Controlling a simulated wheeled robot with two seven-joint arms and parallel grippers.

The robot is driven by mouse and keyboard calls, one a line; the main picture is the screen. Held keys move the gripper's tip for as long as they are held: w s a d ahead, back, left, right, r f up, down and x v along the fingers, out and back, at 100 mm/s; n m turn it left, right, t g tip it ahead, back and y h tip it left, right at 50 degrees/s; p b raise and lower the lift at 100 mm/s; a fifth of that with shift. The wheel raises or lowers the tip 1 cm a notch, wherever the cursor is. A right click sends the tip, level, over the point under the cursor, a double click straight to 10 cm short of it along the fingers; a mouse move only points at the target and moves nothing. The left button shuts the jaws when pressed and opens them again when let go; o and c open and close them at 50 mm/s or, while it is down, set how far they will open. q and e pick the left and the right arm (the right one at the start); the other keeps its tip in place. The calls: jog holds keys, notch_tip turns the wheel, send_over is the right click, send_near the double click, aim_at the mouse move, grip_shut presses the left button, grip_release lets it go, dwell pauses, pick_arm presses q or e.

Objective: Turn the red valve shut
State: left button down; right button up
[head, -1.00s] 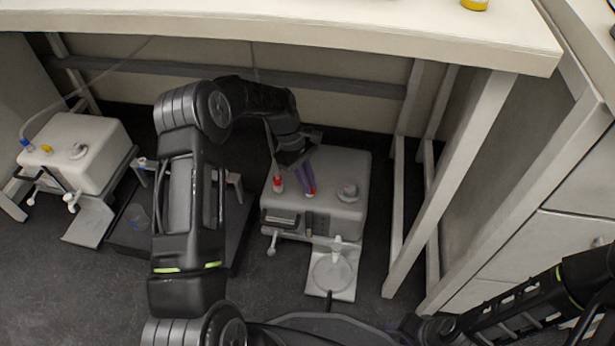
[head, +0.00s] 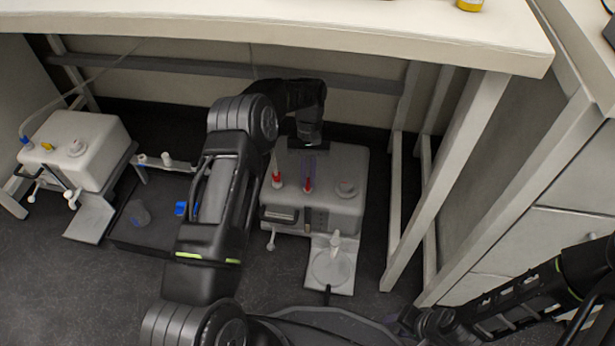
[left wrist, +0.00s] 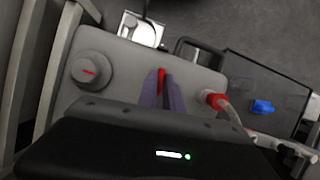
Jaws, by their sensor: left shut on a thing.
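The red valve (head: 308,184) is a small upright red handle on top of the grey bioreactor box (head: 335,215) under the bench. My left gripper (head: 309,172) reaches down over it, with its purple fingers around the handle. In the left wrist view, the red valve (left wrist: 161,82) shows between the two purple fingers, and my left gripper (left wrist: 161,90) is shut on it. The gripper's dark body hides the lower part of the box there. The right arm enters at the lower right of the head view, but its gripper fingers do not show.
A red-capped port with a tube (head: 277,180) stands close left of the valve, and a round knob (head: 346,188) to its right. A second, white bioreactor (head: 85,150) stands far left. The bench top (head: 300,35) overhangs, with legs at right. A blue piece (head: 181,208) lies left of my arm.

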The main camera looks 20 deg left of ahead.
aim_at(308, 180)
pick_arm(q)
jog(key=shift+m, duration=0.6)
jog(key=shift+y, duration=0.3)
jog(key=c, duration=1.5)
grip_release()
notch_tip(308, 180, up, 10)
jog(key=p, duration=0.6)
jog(key=shift+p, duration=0.4)
